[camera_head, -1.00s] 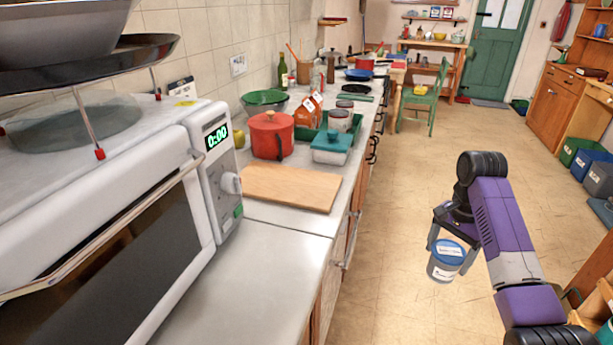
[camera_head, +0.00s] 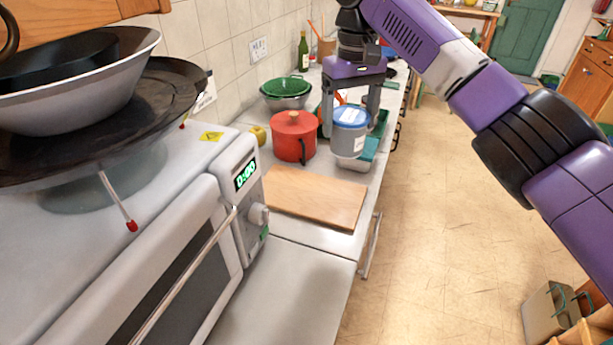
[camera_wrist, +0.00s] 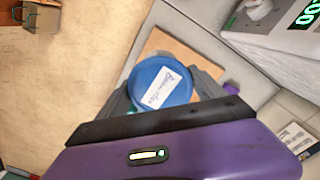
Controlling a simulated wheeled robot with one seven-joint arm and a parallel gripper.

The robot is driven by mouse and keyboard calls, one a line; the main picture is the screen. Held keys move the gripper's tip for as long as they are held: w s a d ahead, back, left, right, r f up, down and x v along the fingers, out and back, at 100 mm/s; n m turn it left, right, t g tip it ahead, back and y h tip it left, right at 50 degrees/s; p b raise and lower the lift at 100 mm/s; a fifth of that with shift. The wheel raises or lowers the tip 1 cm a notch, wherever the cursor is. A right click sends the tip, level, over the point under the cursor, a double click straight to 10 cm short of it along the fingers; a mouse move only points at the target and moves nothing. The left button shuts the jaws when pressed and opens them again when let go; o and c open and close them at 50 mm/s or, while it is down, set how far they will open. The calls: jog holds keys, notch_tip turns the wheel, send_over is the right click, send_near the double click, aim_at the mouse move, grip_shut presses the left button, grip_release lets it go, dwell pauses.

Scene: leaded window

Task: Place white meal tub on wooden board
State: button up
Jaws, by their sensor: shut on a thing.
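The white meal tub (camera_head: 349,139) has a blue lid with a white label. My gripper (camera_head: 350,108) is shut on it and holds it upright, with a finger on either side. In the head view the tub appears just behind the far right part of the wooden board (camera_head: 312,198). The board lies flat and bare on the worktop, right of the microwave. In the wrist view the tub's lid (camera_wrist: 161,82) is between my fingers and covers part of the board (camera_wrist: 182,50). The height of the tub above the worktop is hard to tell.
A red pot (camera_head: 293,136) stands just behind the board, left of the tub. The microwave (camera_head: 200,235) is at the left, carrying pans. A green bowl (camera_head: 286,90) stands farther back. The worktop (camera_head: 290,285) in front of the board is clear.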

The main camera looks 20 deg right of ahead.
aim_at(344, 146)
jog(key=shift+w+a+r, duration=0.15)
jog(key=shift+a+r, duration=0.05)
jog(key=shift+r, duration=0.4)
jog(key=shift+a+f, duration=0.15)
jog(key=shift+f, duration=0.15)
notch_tip(344, 146, down, 19)
jog(key=shift+f, duration=0.2)
jog(key=o, duration=1.9)
jog(key=shift+r, duration=0.1)
notch_tip(344, 146, up, 12)
jog(key=shift+r+b, duration=0.1)
jog(key=shift+b, duration=0.45)
